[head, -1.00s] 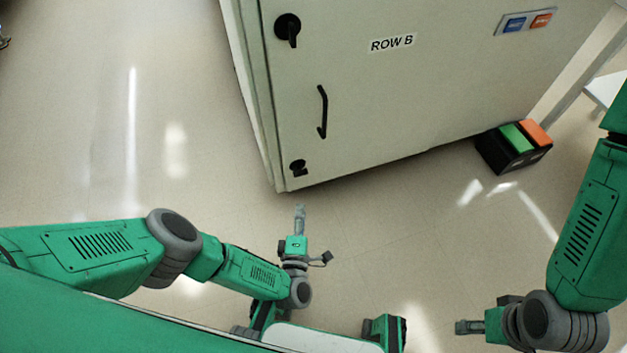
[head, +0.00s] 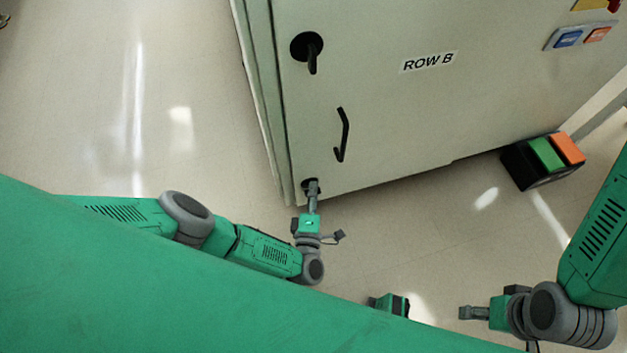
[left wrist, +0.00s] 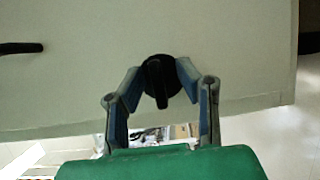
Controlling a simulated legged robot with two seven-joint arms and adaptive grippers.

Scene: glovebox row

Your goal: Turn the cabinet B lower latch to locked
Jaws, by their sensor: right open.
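The cabinet (head: 390,120) labelled ROW B stands ahead with its pale door facing me. Its lower latch, a black round knob with a lever, sits near the door's bottom left corner, partly hidden by my left gripper (head: 313,184) in the head view. In the left wrist view the latch (left wrist: 161,84) shows between the fingertips of my left gripper (left wrist: 159,76), its lever pointing down toward the palm. The fingers are spread on either side of the knob; I cannot tell whether they touch it. My right gripper (head: 467,312) is open and empty, low at the right, away from the cabinet.
The upper latch (head: 307,47) has its lever pointing down. A black door handle (head: 342,135) sits between the latches. A black box with green and orange tops (head: 542,160) stands on the floor at the cabinet's right.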

